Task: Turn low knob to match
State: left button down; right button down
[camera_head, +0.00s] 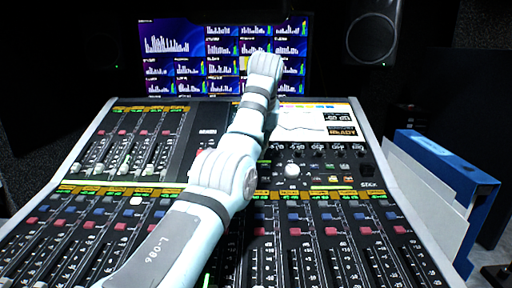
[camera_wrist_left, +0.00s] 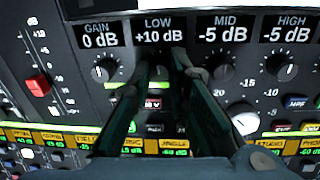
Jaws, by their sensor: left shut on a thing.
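The low knob (camera_wrist_left: 160,73) sits under the LOW display (camera_wrist_left: 158,32), which reads +10 dB in the left wrist view. My left gripper (camera_wrist_left: 160,62) is shut on this knob, with one dark finger at each side. The fingers hide much of the knob and its scale, so its pointer angle is unclear. In the head view my left arm reaches over the console and hides the gripper and low knob. My right gripper is in neither view.
Close beside the fingers are the gain knob (camera_wrist_left: 103,71) at 0 dB and the mid knob (camera_wrist_left: 222,73) at -5 dB. The high knob (camera_wrist_left: 286,72) also reads -5 dB. A white knob (camera_wrist_left: 243,119) stands below. A monitor (camera_head: 180,50) stands behind; a blue binder (camera_head: 440,160) is right.

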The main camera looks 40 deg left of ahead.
pick_arm(q)
jog(key=shift+n, duration=2.3)
jog(key=c, duration=1.5)
grip_release()
jog(key=shift+w, duration=0.1)
